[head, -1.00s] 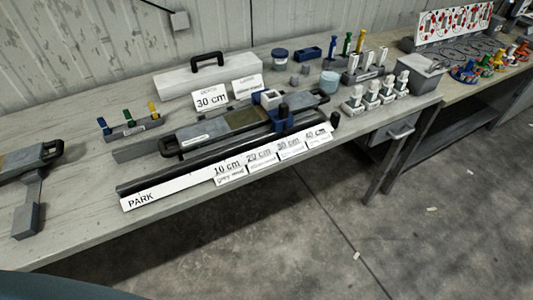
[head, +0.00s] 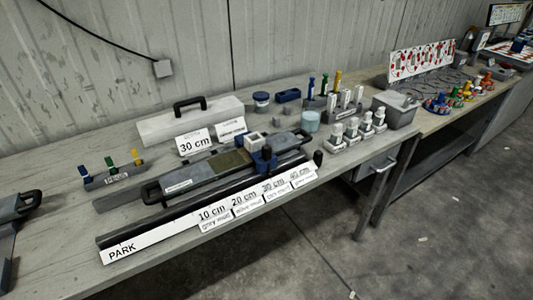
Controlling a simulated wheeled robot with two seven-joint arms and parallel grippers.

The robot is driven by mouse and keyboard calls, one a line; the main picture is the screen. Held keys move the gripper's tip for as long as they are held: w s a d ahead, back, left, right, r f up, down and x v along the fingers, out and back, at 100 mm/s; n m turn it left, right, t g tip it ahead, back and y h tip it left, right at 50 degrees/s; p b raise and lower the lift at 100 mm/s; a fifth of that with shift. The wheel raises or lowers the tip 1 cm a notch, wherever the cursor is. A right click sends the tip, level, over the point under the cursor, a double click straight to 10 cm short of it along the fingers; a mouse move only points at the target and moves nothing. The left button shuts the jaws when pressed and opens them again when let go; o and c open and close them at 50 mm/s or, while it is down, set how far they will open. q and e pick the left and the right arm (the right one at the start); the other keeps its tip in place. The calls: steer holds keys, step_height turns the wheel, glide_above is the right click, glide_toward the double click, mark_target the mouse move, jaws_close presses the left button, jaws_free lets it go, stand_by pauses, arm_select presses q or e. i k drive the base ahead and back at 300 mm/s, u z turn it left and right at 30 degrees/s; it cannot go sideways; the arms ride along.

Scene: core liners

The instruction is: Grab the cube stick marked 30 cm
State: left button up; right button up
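A white card reading "30 cm" (head: 195,144) stands in front of a pale box with a black handle (head: 190,122). A long white strip marked PARK (head: 122,250) runs along the bench front, with labels for 10, 20, 30 and 40 cm; its "30 cm" label (head: 273,188) is third from the left. A dark bar (head: 180,214) lies along the strip. A small pale cube (head: 253,141) sits by a blue clamp (head: 264,160) on a long grey case with black handles (head: 195,181). I cannot tell which thing is the 30 cm cube stick. Neither gripper shows.
A rack with coloured pegs (head: 110,174) stands at left. Small white bottles (head: 351,132), a grey box (head: 395,108) and a blue-white pot (head: 310,121) stand at right. A second bench carries coloured pieces (head: 437,103). The wooden bench front (head: 75,275) is bare at lower left.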

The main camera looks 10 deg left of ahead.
mark_target(345, 97)
steer(key=z, duration=0.1)
steer(key=k, duration=0.4)
steer(key=z, duration=1.1)
steer(key=i, duration=1.5)
steer(key=u, duration=1.4)
steer(key=i, duration=0.6)
steer(key=u, duration=0.6)
